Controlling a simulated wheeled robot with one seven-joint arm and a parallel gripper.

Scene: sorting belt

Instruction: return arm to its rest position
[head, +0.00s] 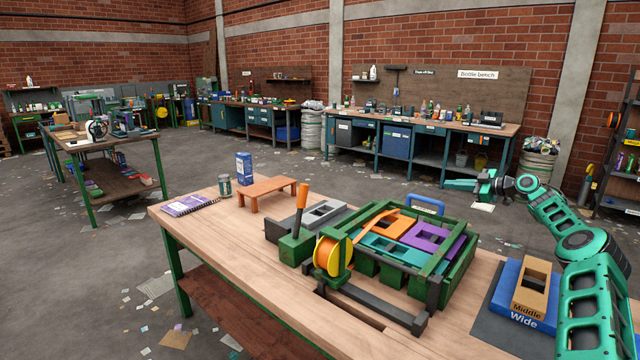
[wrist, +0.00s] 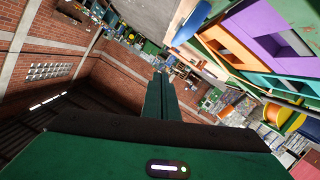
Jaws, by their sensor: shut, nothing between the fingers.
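My green arm rises at the right of the head view and reaches left above the far right end of the wooden table (head: 215,225). My gripper (head: 450,184) hangs in the air beyond the table's far edge, pointing left. Its fingers also show in the wrist view (wrist: 159,95), where they lie together with nothing between them. My gripper touches nothing in sight.
Stacked blue and tan blocks (head: 522,290) sit near my arm. A small brown stand (head: 267,189) and notebook (head: 190,205) are farther left.

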